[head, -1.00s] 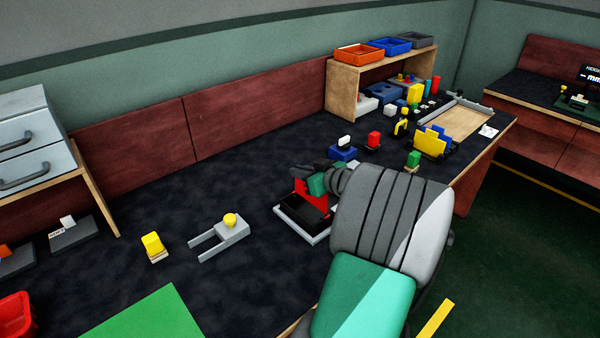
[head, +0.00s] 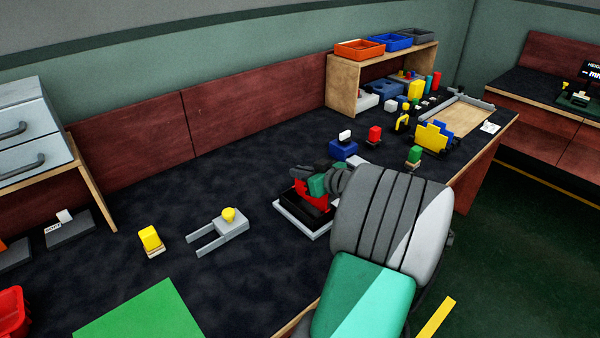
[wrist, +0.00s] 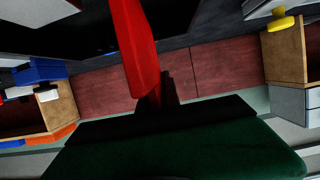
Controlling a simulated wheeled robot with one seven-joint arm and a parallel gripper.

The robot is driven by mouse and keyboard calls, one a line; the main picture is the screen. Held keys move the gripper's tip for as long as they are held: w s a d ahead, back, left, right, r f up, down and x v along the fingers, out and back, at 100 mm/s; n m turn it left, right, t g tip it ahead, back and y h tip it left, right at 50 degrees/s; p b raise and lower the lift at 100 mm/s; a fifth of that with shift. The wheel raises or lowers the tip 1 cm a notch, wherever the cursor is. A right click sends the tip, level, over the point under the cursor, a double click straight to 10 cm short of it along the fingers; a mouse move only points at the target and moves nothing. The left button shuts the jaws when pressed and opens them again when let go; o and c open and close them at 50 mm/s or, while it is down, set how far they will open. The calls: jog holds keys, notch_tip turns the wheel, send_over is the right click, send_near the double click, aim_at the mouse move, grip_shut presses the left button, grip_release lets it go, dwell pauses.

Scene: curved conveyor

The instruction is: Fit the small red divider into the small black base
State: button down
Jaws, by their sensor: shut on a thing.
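The small red divider (head: 309,194) is held in my gripper (head: 308,180), which is shut on it. It also shows in the wrist view as a long red piece (wrist: 138,45) running up from between the dark fingers. The small black base (head: 296,208) sits on a light grey plate on the bench, directly below the divider. In the head view the divider's lower part overlaps the base. My gripper and arm cover part of both, so I cannot tell whether the divider is seated in a slot.
A grey forked fixture with a yellow knob (head: 228,214) and a yellow block (head: 150,239) stand to the left. A blue block with a white top (head: 343,149) and a red block (head: 374,136) stand behind my gripper. The bench's back left is clear.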

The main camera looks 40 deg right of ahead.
jog(key=shift+f+b, duration=1)
jog(key=shift+f, duration=0.1)
jog(key=c, duration=1.5)
grip_release()
jog(key=v, duration=0.8)
jog(key=shift+p, duration=0.35)
jog(key=shift+w, duration=0.1)
jog(key=shift+r, duration=0.15)
